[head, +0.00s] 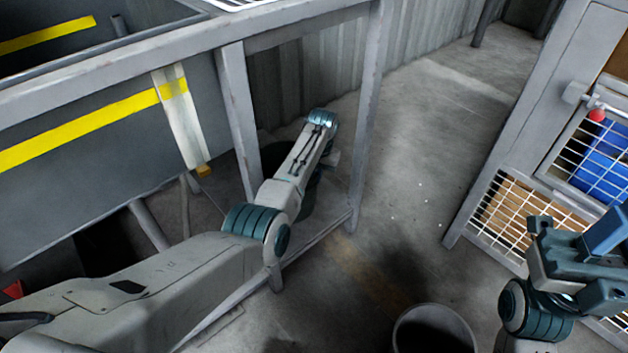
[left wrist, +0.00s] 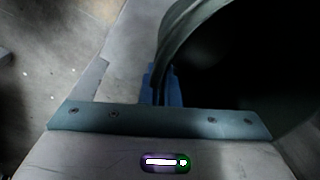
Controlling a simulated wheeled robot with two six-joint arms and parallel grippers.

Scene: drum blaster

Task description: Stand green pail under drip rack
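The green pail (head: 309,198) is dark and mostly hidden behind my left arm in the head view. It stands inside or beside the grey metal frame of the rack (head: 235,110), and I cannot tell if it touches the floor. In the left wrist view the pail (left wrist: 235,60) fills the right side, its open mouth dark. My left gripper (left wrist: 161,88) has its blue fingers on either side of the pail's rim. In the head view my left wrist (head: 322,120) covers the fingers. My right gripper (head: 610,262) is at the right edge, away from the pail; its finger gap is unclear.
A grey-rimmed bucket (head: 435,325) stands on the floor at the bottom centre. A grey tank with a yellow stripe (head: 75,135) is on the left. A mesh-door cabinet (head: 525,130) with blue and brown contents stands on the right. The concrete floor (head: 425,170) between is clear.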

